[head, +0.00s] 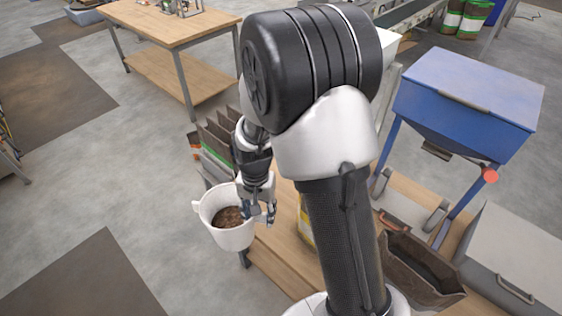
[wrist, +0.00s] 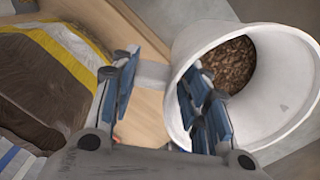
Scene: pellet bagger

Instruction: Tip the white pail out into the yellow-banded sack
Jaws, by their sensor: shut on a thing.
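The white pail (head: 234,240) is in the lower middle of the head view, beside the wooden bench, looking roughly upright with brown pellets (head: 228,217) inside. My gripper (head: 262,212) is shut on the pail at its right side. In the wrist view, the pail (wrist: 285,125) is at the right, one finger of my gripper (wrist: 160,75) inside its mouth and the other outside. The yellow-banded sack (wrist: 87,68) is at the left of the wrist view, apart from the pail. In the head view only a strip of the sack (head: 305,228) shows; my arm hides the rest.
Several brown sacks (head: 218,140) stand in a row behind my gripper. A grey box (head: 515,262) is at far right. Open floor lies left of the pail.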

